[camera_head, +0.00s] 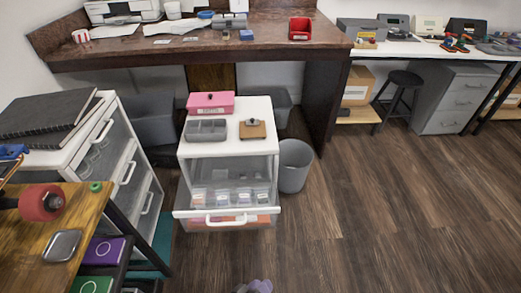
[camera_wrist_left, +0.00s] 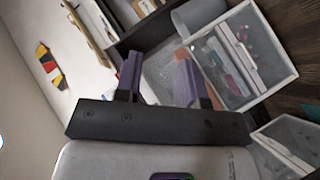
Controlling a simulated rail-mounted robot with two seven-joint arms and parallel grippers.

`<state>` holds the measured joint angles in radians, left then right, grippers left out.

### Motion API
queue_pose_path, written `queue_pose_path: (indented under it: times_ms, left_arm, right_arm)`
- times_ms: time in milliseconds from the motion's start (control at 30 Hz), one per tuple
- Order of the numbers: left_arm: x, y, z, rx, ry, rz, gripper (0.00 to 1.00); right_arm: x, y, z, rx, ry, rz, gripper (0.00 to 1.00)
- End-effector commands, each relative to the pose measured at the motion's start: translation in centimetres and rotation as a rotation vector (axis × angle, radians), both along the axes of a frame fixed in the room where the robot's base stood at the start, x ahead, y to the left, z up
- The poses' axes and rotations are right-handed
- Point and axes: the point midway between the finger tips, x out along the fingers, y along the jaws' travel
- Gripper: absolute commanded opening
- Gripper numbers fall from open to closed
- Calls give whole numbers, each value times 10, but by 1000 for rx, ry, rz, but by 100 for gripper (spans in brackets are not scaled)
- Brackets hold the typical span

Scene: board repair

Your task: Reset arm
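My left gripper (camera_wrist_left: 160,78) shows in the left wrist view with its two purple fingers spread apart and nothing held between them. The cart's lower drawer (camera_head: 224,220) is pulled out and holds several small clear boxes. My right gripper is in neither view.
A pink box (camera_head: 211,102), a grey divided tray (camera_head: 206,130) and a brown clipboard-like item (camera_head: 252,129) are on the cart. A grey bin (camera_head: 294,167) stands beside it. A wooden table (camera_head: 40,240) is at the left. The floor (camera_head: 390,210) at the right is clear.

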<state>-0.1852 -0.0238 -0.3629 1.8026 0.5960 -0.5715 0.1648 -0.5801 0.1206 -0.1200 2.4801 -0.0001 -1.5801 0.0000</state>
Motion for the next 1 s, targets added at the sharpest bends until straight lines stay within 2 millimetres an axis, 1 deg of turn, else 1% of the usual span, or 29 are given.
queue_pose_path:
  times_ms: [67, 167, 267, 333, 367, 400, 467, 500, 567, 600, 667, 700, 733, 833, 933, 967, 1000]
  left_arm:
    - [-8, 8, 5, 141, 17, -94, 37]
    - [-22, 28, 13, 331, 58, -194, 37]
    - [-40, 59, 30, 510, 120, -252, 37]
    - [-56, 85, 46, 626, 176, -269, 37]
    - [-63, 97, 55, 672, 203, -270, 37]
    - [-74, 114, 70, 728, 238, -262, 37]
    - [-89, 138, 90, 797, 285, -237, 37]
    - [-98, 152, 106, 833, 307, -213, 37]
    - [-110, 172, 133, 875, 317, -170, 37]
    - [-116, 182, 149, 896, 315, -142, 37]
    - [-128, 195, 172, 916, 318, -117, 37]
    - [-136, 201, 185, 922, 327, -112, 37]
    - [-143, 205, 193, 928, 337, -112, 37]
    - [-169, 216, 210, 948, 404, -132, 37]
    - [-198, 218, 227, 952, 468, -170, 37]
    - [-198, 218, 236, 951, 468, -169, 37]
    - [-195, 218, 250, 951, 461, -166, 37]
  right_arm:
    - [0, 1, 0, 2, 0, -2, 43]
    - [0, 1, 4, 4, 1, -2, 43]
    - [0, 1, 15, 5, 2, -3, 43]
    - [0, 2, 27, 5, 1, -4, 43]
    - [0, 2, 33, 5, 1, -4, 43]
    - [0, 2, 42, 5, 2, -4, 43]
    - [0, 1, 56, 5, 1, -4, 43]
    - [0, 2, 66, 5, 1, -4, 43]
    - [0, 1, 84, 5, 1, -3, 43]
    - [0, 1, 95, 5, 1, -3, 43]
    - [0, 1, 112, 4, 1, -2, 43]
    - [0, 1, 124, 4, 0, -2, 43]
    - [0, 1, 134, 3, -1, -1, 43]
    - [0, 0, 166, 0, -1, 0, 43]
    - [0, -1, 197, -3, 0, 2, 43]
    - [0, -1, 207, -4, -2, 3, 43]
    - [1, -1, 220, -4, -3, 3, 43]
